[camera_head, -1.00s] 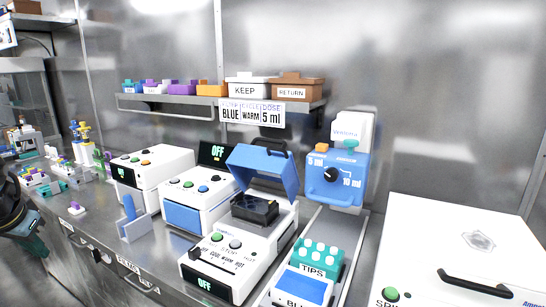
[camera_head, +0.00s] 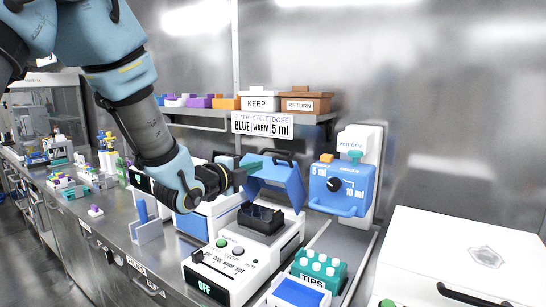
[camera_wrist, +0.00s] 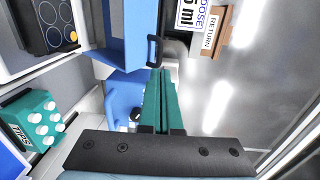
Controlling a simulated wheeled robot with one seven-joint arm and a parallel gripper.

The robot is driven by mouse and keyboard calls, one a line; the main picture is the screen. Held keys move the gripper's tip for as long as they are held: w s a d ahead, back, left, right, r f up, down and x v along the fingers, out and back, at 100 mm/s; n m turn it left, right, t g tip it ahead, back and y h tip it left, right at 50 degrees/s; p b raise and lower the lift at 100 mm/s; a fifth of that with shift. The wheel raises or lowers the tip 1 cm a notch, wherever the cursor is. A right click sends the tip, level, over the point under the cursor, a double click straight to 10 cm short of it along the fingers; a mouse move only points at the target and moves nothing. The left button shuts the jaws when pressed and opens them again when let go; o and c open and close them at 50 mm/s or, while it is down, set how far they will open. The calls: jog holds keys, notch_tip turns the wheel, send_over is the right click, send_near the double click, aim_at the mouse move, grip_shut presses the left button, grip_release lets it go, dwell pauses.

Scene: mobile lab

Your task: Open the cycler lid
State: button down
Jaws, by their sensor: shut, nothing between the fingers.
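The cycler is a white box (camera_head: 238,272) with control buttons and a green OFF display on its front. Its blue lid (camera_head: 283,182) is raised and tilted up over the back, with a black handle (camera_head: 285,156) at its top. The dark sample block (camera_head: 260,216) below is uncovered. My gripper (camera_head: 258,163) has green fingers, shut and empty, beside the lid's upper left edge. In the wrist view the fingertips (camera_wrist: 160,78) lie close to the black handle (camera_wrist: 154,50); I cannot tell if they touch. The block also shows there (camera_wrist: 50,20).
A blue dosing unit (camera_head: 338,190) stands right of the lid. A green tips rack (camera_head: 319,269) is at the front right. A shelf above holds KEEP (camera_head: 258,102) and RETURN (camera_head: 303,103) boxes. A large white machine (camera_head: 460,255) fills the right.

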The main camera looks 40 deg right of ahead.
aim_at(279, 158)
jog(key=p+x, duration=0.4)
jog(key=x, duration=0.4)
jog(key=shift+d, duration=0.15)
jog(key=shift+w+d+f, duration=0.1)
jog(key=shift+w+d, duration=0.1)
jog(key=shift+d, duration=0.15)
jog(key=shift+w+d+b, duration=0.1)
jog(key=shift+d+b, duration=0.4)
jog(key=shift+b, duration=0.25)
jog(key=shift+y, duration=0.3)
jog(key=d+r, duration=0.1)
jog(key=w+d+r+b, duration=0.1)
jog(key=d, duration=0.3)
jog(key=shift+w+d+r+b, duration=0.1)
jog(key=shift+w+r+b, duration=0.1)
jog(key=shift+r+b, duration=0.2)
jog(key=d, duration=0.1)
jog(key=w+d+b, duration=0.1)
jog(key=d, duration=0.1)
jog(key=shift+d+f+y+b, duration=0.1)
jog(key=shift+f+y+b, duration=0.1)
jog(key=shift+y+b, duration=0.15)
jog(key=shift+d+r, duration=0.1)
jog(key=shift+r, duration=0.1)
